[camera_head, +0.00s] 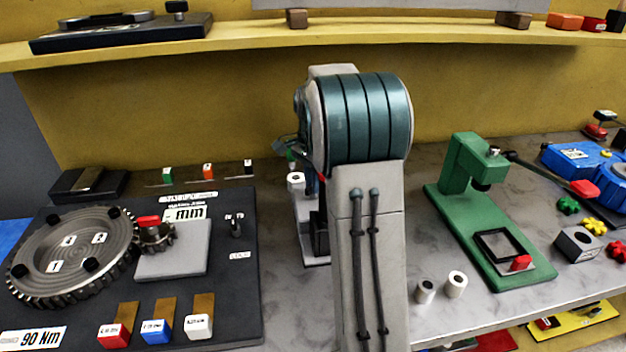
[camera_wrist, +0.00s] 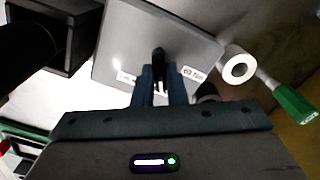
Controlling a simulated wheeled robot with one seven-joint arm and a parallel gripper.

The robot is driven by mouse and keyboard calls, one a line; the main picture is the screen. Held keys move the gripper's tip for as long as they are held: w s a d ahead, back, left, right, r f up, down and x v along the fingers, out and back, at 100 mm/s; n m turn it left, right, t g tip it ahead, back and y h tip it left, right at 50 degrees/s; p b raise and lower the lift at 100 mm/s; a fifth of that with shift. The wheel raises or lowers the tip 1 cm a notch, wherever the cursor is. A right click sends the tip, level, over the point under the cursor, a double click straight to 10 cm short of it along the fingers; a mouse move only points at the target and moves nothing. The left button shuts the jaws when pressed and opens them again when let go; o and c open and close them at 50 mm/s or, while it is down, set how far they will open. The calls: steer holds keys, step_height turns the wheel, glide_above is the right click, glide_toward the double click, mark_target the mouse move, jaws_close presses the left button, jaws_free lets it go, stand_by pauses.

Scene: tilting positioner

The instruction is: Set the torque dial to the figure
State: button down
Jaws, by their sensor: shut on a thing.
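In the wrist view my gripper (camera_wrist: 160,82) is shut on a small black knob (camera_wrist: 159,56), which I take to be the torque dial. The knob stands at the edge of a grey plate (camera_wrist: 125,40). A white label (camera_wrist: 194,74) with small print, partly readable as a number and "Nm", is right of the fingers. Another label (camera_wrist: 126,77) is to the left, too small to read. In the head view my arm hides the gripper and the knob. A white card reading "90 Nm" (camera_head: 33,339) lies at the lower left.
In the wrist view a white ring (camera_wrist: 238,68) and a green-handled part (camera_wrist: 293,103) are close on the right, and a black box (camera_wrist: 68,40) is at left. A gear board (camera_head: 225,320) and a green press (camera_head: 470,215) flank my arm in the head view.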

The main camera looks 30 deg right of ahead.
stand_by(0.4)
steer(key=c, duration=1.5)
jaws_free()
steer(key=shift+o, duration=0.2)
steer(key=shift+r, duration=0.15)
step_height(320, 180, up, 14)
steer(key=p, duration=0.1)
steer(key=shift+f, duration=0.2)
